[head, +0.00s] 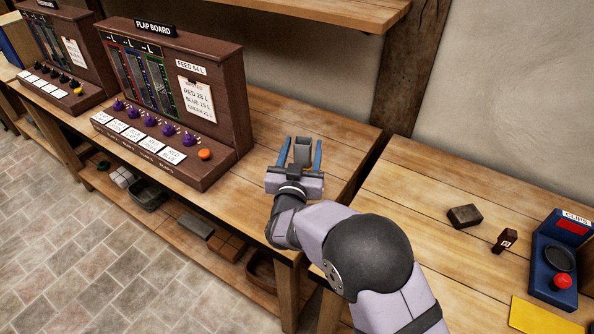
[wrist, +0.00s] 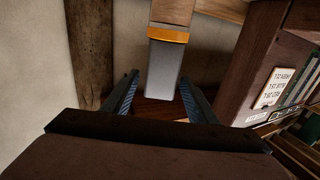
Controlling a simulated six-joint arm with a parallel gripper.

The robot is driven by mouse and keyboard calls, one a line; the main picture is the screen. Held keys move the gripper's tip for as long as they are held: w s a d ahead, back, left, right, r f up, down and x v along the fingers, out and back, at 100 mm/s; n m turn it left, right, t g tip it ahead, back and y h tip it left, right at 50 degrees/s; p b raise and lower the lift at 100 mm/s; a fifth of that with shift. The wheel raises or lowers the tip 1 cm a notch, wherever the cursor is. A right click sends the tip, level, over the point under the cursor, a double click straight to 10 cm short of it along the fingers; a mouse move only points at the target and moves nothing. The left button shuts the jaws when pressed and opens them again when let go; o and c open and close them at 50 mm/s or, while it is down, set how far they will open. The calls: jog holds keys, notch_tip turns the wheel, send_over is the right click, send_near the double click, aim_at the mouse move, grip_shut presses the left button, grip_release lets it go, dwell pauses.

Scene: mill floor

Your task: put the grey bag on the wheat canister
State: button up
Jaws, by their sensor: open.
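My gripper (head: 303,146) is open above the wooden bench, just right of the flap board. Its fingers also show in the wrist view (wrist: 160,92). A grey, block-like thing (head: 303,153) shows between the fingers in the head view. In the wrist view, a grey upright thing (wrist: 163,68) with an orange band (wrist: 168,35) shows beyond and between the fingertips. I cannot tell whether this is the bag or a canister, nor whether the fingers touch it. No canister label is readable, and I cannot pick out a clear grey bag elsewhere.
The flap board (head: 205,115) stands left of my gripper. The right bench holds a brown block (head: 464,216), a small labelled brown piece (head: 505,240), a blue clips box (head: 550,282) and a yellow sheet (head: 540,316). A dark tray (head: 148,197) sits on the lower shelf. A wooden post (head: 405,75) stands behind.

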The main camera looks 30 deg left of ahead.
jog(key=b+v, duration=0.3)
jog(key=v, duration=0.8)
jog(key=shift+w, duration=0.15)
jog(key=w+d+f+g+p, duration=0.2)
jog(key=w+d+f+g, duration=0.15)
jog(key=w+d, duration=0.4)
jog(key=s+d+f+g+h+p, duration=0.1)
jog(key=s+d+g, duration=0.1)
jog(key=d, duration=0.6)
jog(key=s+d+f+m+g+h, duration=0.1)
jog(key=s+d+f+g+h, duration=0.1)
jog(key=d, duration=0.7)
jog(key=s+d+f+m+g+h+p, duration=0.1)
jog(key=s+d+g, duration=0.3)
jog(key=d, duration=0.5)
jog(key=shift+s+d+f+g+h+p, duration=0.1)
jog(key=shift+s+f+g+h+p, duration=0.1)
jog(key=shift+f+g+h+p, duration=0.25)
jog(key=s+d+m+g+h, duration=0.2)
jog(key=s+d+g, duration=0.2)
jog(key=s+d, duration=0.7)
jog(key=shift+s+p, duration=0.3)
jog(key=shift+s, duration=0.35)
